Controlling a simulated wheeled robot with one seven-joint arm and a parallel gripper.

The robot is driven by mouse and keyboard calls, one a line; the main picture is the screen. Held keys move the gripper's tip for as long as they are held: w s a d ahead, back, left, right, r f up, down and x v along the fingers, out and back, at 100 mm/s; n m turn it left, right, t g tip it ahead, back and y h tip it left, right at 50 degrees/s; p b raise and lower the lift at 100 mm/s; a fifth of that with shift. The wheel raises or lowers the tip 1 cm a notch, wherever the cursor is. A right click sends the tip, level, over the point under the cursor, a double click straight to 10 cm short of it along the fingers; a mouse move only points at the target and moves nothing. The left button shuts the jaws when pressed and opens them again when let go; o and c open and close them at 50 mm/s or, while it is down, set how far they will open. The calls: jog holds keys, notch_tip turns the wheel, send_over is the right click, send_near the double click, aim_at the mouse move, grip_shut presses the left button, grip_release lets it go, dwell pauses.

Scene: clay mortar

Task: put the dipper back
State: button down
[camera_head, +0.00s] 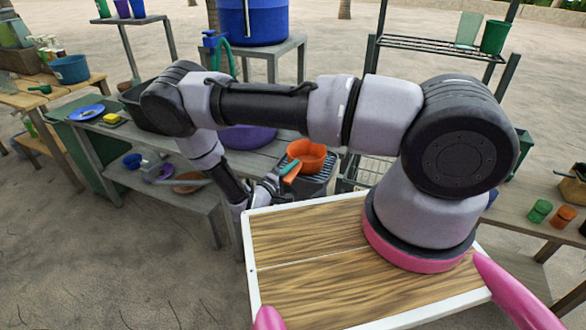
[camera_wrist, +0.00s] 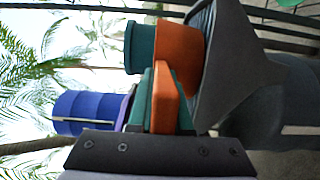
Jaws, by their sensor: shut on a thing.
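An orange dipper (camera_head: 308,153) with a round bowl and an orange handle is in the middle of the head view, above or on a dark slatted stand (camera_head: 312,184). My gripper (camera_head: 284,179) is shut on its handle, below and left of the bowl. In the wrist view, which lies sideways, the orange dipper (camera_wrist: 180,58) is beyond my gripper (camera_wrist: 163,105), with its handle between the fingers. A teal cup shape (camera_wrist: 140,48) shows beside the orange bowl. I cannot tell whether the dipper touches the stand.
A blue barrel (camera_head: 252,22) stands on a grey table behind. A grey two-level bench (camera_head: 185,195) with a blue plate (camera_head: 87,112) is on the left. A wire rack (camera_head: 440,47) is at the back right. A wood-topped panel (camera_head: 300,240) lies in front.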

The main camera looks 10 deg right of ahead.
jog(key=shift+f, duration=0.1)
jog(key=c, duration=0.8)
grip_release()
jog(key=shift+c, duration=0.2)
jog(key=shift+r, duration=0.2)
jog(key=v, duration=1.2)
